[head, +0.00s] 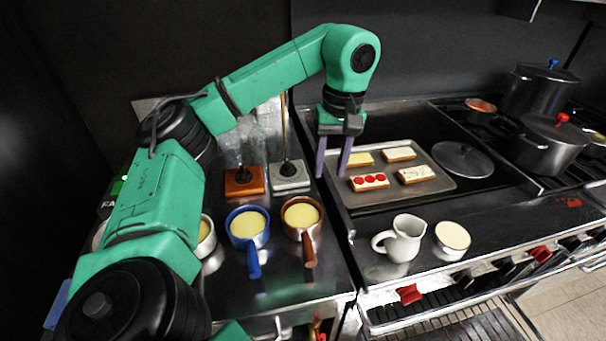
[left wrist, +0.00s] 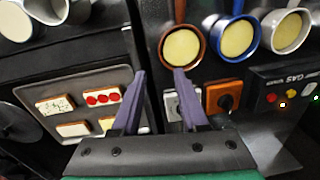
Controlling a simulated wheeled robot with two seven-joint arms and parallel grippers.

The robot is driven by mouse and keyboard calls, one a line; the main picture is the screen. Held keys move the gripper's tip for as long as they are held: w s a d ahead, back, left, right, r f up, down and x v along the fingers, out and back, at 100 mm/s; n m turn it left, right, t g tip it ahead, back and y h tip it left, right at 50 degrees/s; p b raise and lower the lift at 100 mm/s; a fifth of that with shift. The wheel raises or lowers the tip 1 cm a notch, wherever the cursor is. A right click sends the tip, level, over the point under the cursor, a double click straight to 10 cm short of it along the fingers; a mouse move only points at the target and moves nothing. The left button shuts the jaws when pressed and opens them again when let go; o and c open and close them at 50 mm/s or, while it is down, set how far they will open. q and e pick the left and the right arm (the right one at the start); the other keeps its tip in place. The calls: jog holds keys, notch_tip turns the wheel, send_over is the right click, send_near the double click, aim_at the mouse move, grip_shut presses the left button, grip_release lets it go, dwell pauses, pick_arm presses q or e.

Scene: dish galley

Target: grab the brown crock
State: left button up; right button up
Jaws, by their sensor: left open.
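The brown crock (head: 302,213) is a small round pot with pale yellow contents and a brown handle that points toward the front. It stands on the dark counter, right of the blue crock (head: 247,226). In the left wrist view the brown crock (left wrist: 182,47) lies just beyond the fingertips, toward the upper right. My left gripper (head: 332,172) is open and empty, with its purple fingers pointing down. In the head view it hangs behind and slightly right of the brown crock, by the tray's left edge. My right gripper is in neither view.
A metal tray (head: 438,192) with several topped slices lies on the stove at right. A white jug (head: 401,240) and a cup (head: 452,237) stand in front. A silver pot (left wrist: 287,31) stands beside the blue crock. Orange (head: 244,181) and grey blocks stand behind.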

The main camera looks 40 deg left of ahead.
pick_arm(q)
jog(key=b, duration=0.3)
send_over(321, 212)
notch_tip(321, 212, down, 7)
notch_tip(321, 212, down, 4)
jog(key=shift+d+f+p, duration=0.1)
jog(key=shift+f+p, duration=0.05)
jog(key=shift+p, duration=0.7)
jog(key=shift+f, duration=0.45)
grip_shut()
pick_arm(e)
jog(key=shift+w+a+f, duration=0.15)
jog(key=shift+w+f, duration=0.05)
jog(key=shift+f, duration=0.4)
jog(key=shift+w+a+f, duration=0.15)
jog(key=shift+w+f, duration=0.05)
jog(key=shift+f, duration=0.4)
